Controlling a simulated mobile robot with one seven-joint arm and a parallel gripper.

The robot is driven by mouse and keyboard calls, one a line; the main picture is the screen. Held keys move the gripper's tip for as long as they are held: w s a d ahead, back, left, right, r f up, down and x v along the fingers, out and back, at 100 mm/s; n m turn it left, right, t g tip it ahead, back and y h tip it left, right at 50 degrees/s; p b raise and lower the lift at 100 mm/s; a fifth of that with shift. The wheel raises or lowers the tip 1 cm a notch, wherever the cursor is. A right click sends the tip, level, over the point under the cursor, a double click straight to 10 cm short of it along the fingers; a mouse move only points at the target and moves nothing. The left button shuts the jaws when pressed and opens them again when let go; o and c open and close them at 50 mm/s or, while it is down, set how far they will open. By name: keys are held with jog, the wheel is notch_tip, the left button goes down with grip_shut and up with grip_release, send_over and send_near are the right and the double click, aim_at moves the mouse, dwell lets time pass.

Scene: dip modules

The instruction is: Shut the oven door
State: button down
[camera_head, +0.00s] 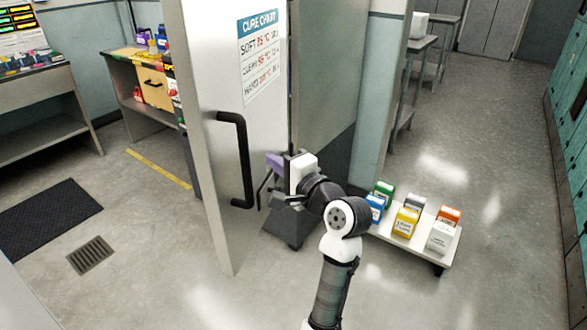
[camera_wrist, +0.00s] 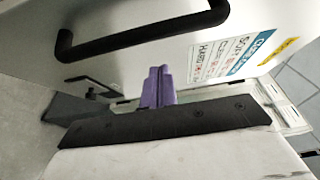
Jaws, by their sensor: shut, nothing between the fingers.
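The oven door (camera_head: 213,70) is a tall pale metal panel standing open in the middle of the head view. It bears a cure chart (camera_head: 262,60) and a black bar handle (camera_head: 240,160). In the wrist view the handle (camera_wrist: 140,35) crosses the upper left and the chart (camera_wrist: 235,55) is at upper right. My gripper (camera_head: 272,160) has purple fingers, which also show in the wrist view (camera_wrist: 158,72). They are together and empty, close to the door face, right of the handle in the head view. I cannot tell whether they touch the door.
A low white cart (camera_head: 412,243) with several coloured boxes stands right of my arm. A grey cabinet side (camera_head: 325,70) is behind the door's right edge. A black mat (camera_head: 45,218) and a floor drain (camera_head: 90,255) lie at left. Open floor surrounds the door's lower left.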

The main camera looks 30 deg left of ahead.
jog(key=shift+s+a, duration=0.4)
jog(key=shift+a, duration=0.3)
jog(key=shift+s+a, duration=0.4)
jog(key=shift+a, duration=0.3)
